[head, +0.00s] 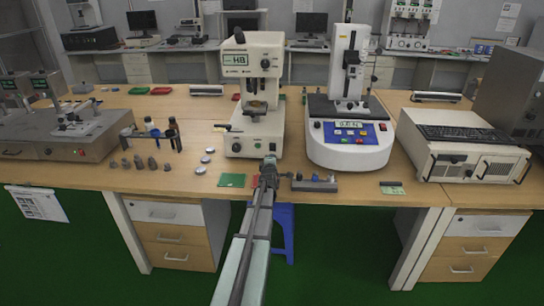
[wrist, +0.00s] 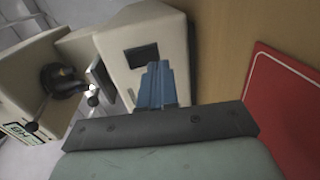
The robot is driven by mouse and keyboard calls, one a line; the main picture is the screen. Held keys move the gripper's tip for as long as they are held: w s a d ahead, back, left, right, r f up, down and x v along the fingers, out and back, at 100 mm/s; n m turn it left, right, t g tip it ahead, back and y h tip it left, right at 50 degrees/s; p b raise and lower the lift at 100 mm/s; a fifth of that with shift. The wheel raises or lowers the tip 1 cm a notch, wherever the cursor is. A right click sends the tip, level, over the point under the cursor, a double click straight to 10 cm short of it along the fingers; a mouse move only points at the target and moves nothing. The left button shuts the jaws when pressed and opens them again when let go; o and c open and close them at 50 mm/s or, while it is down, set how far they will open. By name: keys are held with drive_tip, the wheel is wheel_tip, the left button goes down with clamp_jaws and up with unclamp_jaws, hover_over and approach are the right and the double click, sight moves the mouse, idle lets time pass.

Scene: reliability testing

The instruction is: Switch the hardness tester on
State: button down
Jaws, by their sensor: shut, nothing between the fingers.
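The hardness tester (head: 262,50) is a cream machine marked HB, standing upright on the bench left of centre in the head view.
A white and blue test stand (head: 350,148) is just right of the tester. A green mat (head: 232,180) and small metal discs (head: 206,158) lie at front left. A small fixture (head: 315,184) lies right of my gripper. The wrist view shows a red sheet (wrist: 285,110).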

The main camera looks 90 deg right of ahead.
drive_tip(key=a, duration=0.7)
drive_tip(key=a+f, duration=0.1)
drive_tip(key=a, duration=0.2)
drive_tip(key=shift+a+f, duration=0.1)
drive_tip(key=shift+a, duration=0.1)
